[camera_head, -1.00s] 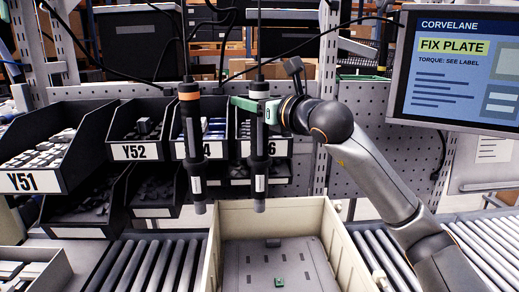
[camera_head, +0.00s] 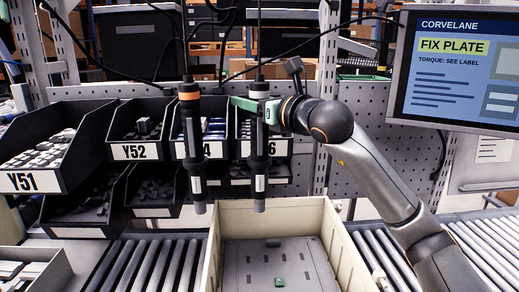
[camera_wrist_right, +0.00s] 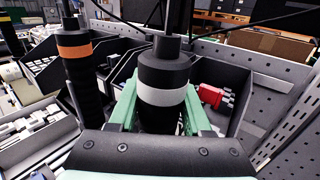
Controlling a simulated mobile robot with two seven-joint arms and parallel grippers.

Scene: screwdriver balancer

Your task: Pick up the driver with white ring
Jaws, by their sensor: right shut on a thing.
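The driver with the white ring (camera_head: 259,150) hangs upright from a cable above the back of the crate. In the right wrist view its white ring (camera_wrist_right: 164,97) shows clearly between green fingers. My right gripper (camera_head: 258,107) is shut around the upper body of this driver. A second driver, with an orange ring (camera_head: 189,96), hangs upright just to its left. It also shows in the right wrist view (camera_wrist_right: 75,50), apart from my gripper. My left gripper is not in view.
A beige crate (camera_head: 348,255) with a grey plate (camera_head: 300,262) inside stands on the roller conveyor (camera_head: 155,265) below. Black part bins (camera_head: 75,150) sit behind and left. A monitor (camera_head: 458,70) is at upper right.

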